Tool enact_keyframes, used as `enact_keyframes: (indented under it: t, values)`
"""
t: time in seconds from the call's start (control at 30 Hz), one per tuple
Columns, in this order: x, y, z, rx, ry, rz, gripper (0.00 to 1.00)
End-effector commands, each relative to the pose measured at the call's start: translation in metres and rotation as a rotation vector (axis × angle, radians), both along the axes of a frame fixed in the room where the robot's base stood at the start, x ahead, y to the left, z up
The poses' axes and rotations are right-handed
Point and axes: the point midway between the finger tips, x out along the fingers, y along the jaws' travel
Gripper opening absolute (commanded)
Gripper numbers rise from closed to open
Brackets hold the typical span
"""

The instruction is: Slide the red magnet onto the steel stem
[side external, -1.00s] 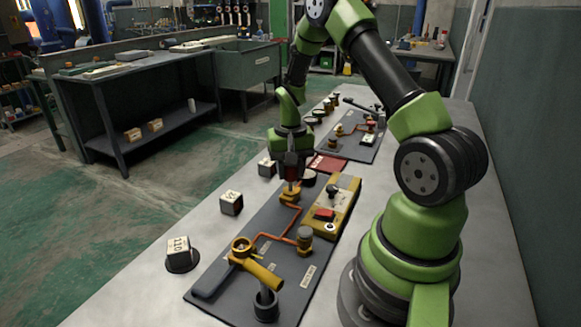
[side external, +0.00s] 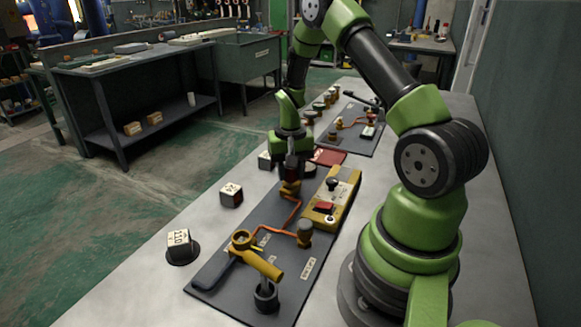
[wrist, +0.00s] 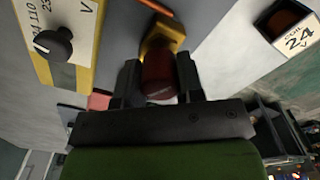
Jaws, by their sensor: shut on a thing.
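My gripper (side external: 291,174) points down over the far end of the near dark panel (side external: 225,272). It is shut on the dark red magnet (wrist: 158,82), a short cylinder between the two fingers in the wrist view. Right against the magnet's end in the wrist view is a brass valve body (wrist: 160,40); it also shows below the fingers in the side view (side external: 290,188). The steel stem is not visible, hidden by the magnet and fingers. I cannot tell how far the magnet sits around it.
A yellow box (side external: 345,192) with a black knob and red switch stands close right of the gripper. Labelled cubes (side external: 231,195) line the left side. A red mat (side external: 330,156) and a second panel (side external: 352,134) lie behind. A yellow-handled valve (side external: 258,262) is nearer.

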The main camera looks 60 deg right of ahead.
Motion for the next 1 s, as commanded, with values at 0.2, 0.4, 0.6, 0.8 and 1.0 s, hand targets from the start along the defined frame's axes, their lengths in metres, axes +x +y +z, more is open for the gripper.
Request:
enact_keyframes:
  t: [0.2, 0.4, 0.6, 0.8, 1.0]
  values:
    - [0.0002, -0.0001, -0.0047, -0.001, -0.001, 0.0, 0.12]
    - [0.0002, -0.0001, -0.0094, 0.0, 0.0, -0.001, 0.12]
    - [0.0002, -0.0001, -0.0107, -0.001, -0.001, -0.001, 0.6]
    - [0.0002, -0.0001, -0.0106, -0.001, -0.001, -0.001, 0.65]
    - [0.0001, -0.0001, -0.0107, 0.0, 0.0, 0.0, 0.82]
